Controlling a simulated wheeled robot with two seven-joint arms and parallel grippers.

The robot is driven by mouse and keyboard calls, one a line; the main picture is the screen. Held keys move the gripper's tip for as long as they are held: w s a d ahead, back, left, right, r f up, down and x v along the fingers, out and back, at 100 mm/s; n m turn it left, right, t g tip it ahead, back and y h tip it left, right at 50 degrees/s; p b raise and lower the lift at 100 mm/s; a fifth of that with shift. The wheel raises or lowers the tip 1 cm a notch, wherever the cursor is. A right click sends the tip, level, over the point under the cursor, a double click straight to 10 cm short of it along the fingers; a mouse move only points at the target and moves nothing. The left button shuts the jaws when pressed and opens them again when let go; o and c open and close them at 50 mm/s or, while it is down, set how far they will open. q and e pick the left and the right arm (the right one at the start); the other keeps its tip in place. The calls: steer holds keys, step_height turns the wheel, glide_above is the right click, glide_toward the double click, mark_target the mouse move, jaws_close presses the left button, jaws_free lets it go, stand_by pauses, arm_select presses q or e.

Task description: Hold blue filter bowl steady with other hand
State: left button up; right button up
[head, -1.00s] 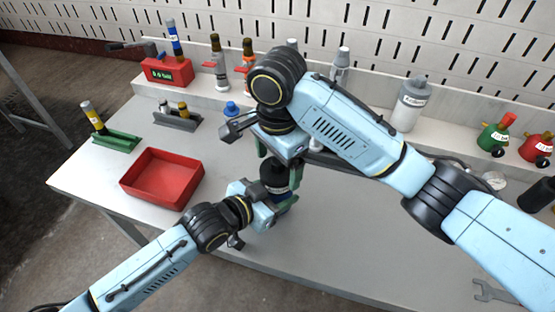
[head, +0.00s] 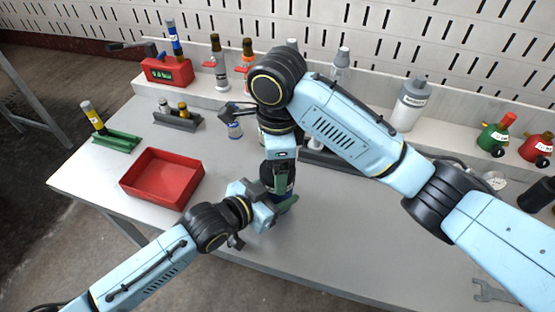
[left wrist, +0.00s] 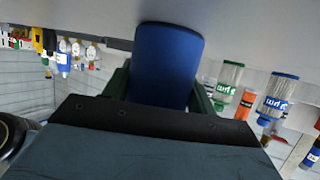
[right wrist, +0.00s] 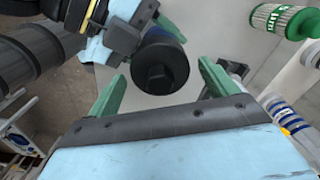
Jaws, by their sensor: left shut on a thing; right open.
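The blue filter bowl (left wrist: 167,65) stands between the green fingers of my left gripper (left wrist: 160,88), which is shut on it. In the head view my left gripper (head: 276,200) holds it from the lower left, above the table's front part. A black round cap (right wrist: 160,68) with a raised middle tops the held filter in the right wrist view. My right gripper (right wrist: 163,75) is open, with its fingers on either side of the cap and apart from it. In the head view my right arm hides much of the filter.
A red tray (head: 152,193) lies to the left on the grey table (head: 340,235). Bottles, including a grey-capped one (head: 410,103), line the back ledge. A wrench (head: 490,292) lies at the right.

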steer(key=shift+f, duration=0.15)
steer(key=shift+f, duration=1.15)
steer(key=c, duration=1.1)
steer(key=n, duration=0.4)
steer(key=shift+n, duration=1.1)
